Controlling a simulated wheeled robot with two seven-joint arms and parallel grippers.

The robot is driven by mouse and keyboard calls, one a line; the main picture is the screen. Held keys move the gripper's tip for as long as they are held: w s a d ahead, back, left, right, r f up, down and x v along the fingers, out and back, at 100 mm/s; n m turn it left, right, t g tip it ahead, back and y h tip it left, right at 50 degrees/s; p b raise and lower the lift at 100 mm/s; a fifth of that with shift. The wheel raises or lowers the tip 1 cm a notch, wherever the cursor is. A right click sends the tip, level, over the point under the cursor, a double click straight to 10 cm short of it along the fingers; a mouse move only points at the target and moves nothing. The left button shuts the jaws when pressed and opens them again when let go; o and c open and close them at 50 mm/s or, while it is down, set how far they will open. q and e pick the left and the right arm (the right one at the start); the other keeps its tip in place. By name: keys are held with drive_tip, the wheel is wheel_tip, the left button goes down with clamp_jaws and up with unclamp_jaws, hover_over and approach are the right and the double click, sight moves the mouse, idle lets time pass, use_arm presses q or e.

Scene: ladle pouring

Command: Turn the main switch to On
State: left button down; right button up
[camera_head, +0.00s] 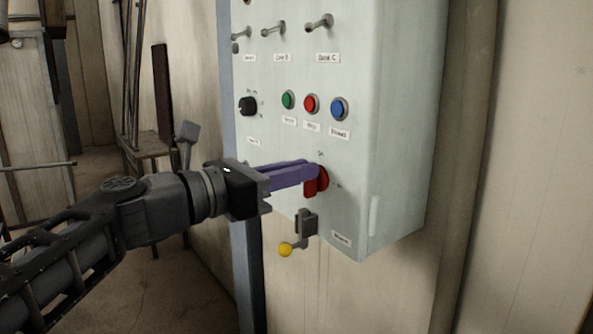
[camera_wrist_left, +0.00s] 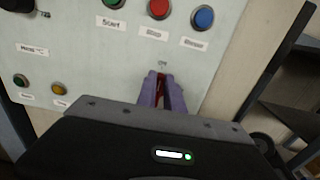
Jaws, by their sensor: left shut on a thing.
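The main switch (camera_head: 322,178) is a red rotary knob low on the pale control cabinet (camera_head: 400,120). Small labels sit above and to the right of it; the upper one seems to read On. My left gripper (camera_head: 312,172) reaches in from the left and its purple fingers are shut on the red knob. In the left wrist view the fingers (camera_wrist_left: 160,92) stand either side of the red knob, which shows as a thin strip between them. The fingers hide much of the knob, so I cannot tell its exact angle. My right gripper is not in view.
Green (camera_head: 288,100), red (camera_head: 311,104) and blue (camera_head: 339,109) buttons sit above the switch, with a black knob (camera_head: 248,106) to their left. Toggle levers are higher up. A lever with a yellow ball (camera_head: 286,249) juts out just below my gripper.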

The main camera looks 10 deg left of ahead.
sight(325, 183)
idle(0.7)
use_arm(q)
drive_tip(key=m+b, duration=0.2)
drive_tip(key=m, duration=0.1)
drive_tip(key=d+m+b, duration=0.1)
drive_tip(key=m+b, duration=0.2)
drive_tip(key=s+f+m+b, duration=0.1)
drive_tip(key=m+b, duration=0.1)
drive_tip(key=m, duration=0.1)
drive_tip(key=shift+d+b, duration=0.15)
drive_tip(key=shift+b, duration=0.15)
drive_tip(key=m+b, duration=0.1)
drive_tip(key=m, duration=0.1)
drive_tip(key=f+m+b, duration=0.1)
drive_tip(key=m+b, duration=0.1)
drive_tip(key=m, duration=0.1)
drive_tip(key=shift+s+d+b, duration=0.15)
drive_tip(key=shift+b, duration=0.15)
drive_tip(key=shift+f+m+b, duration=0.15)
drive_tip(key=shift+m+b, duration=1.15)
drive_tip(key=shift+m, duration=0.7)
drive_tip(key=c, duration=1.5)
unclamp_jaws()
drive_tip(key=shift+o, duration=0.2)
